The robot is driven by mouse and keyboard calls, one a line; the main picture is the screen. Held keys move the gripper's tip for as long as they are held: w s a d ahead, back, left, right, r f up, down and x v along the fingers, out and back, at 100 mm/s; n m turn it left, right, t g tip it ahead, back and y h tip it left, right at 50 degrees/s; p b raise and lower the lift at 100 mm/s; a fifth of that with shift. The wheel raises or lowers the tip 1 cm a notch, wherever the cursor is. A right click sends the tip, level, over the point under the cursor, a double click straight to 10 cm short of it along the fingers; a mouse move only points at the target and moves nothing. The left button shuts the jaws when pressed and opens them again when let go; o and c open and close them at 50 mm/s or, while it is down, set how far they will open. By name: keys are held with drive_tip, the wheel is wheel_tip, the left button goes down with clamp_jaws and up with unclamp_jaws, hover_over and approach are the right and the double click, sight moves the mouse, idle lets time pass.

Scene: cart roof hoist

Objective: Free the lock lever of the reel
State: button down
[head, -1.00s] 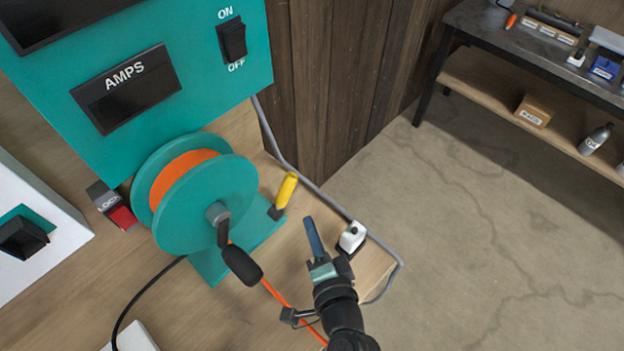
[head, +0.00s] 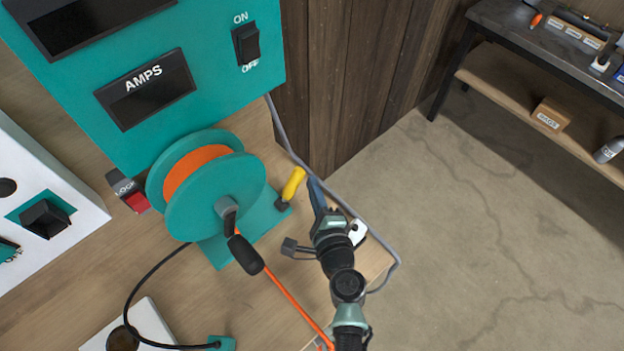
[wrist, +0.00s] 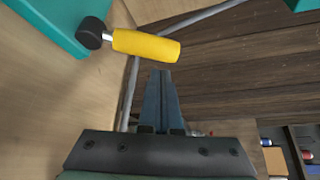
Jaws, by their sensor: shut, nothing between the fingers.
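The reel (head: 215,200) is teal with an orange cable, and its crank has a black grip (head: 245,255). A yellow-handled lever (head: 293,184) stands out from the right side of the reel's base, tilted up to the right. In the wrist view the yellow handle (wrist: 147,45) and its black pivot show whole. My gripper (head: 313,182) is shut and empty, just right of the handle. In the wrist view its fingertips (wrist: 161,73) are just below the handle's free end; a small gap seems to separate them. A red block labelled LOCK (head: 131,193) sits left of the reel.
The teal panel (head: 150,130) with the AMPS display and an ON/OFF switch (head: 246,43) stands behind the reel. A grey conduit (head: 290,146) runs behind the lever. A white object (head: 357,232) is partly hidden behind my gripper. Open floor lies to the right.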

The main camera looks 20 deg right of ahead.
drive_tip(key=shift+x, duration=0.85)
drive_tip(key=shift+a+b, duration=0.15)
drive_tip(key=shift+b, duration=0.5)
drive_tip(key=shift+s+a+r+n+b, duration=0.1)
drive_tip(key=shift+r+n+b, duration=0.05)
drive_tip(key=shift+n+b, duration=0.2)
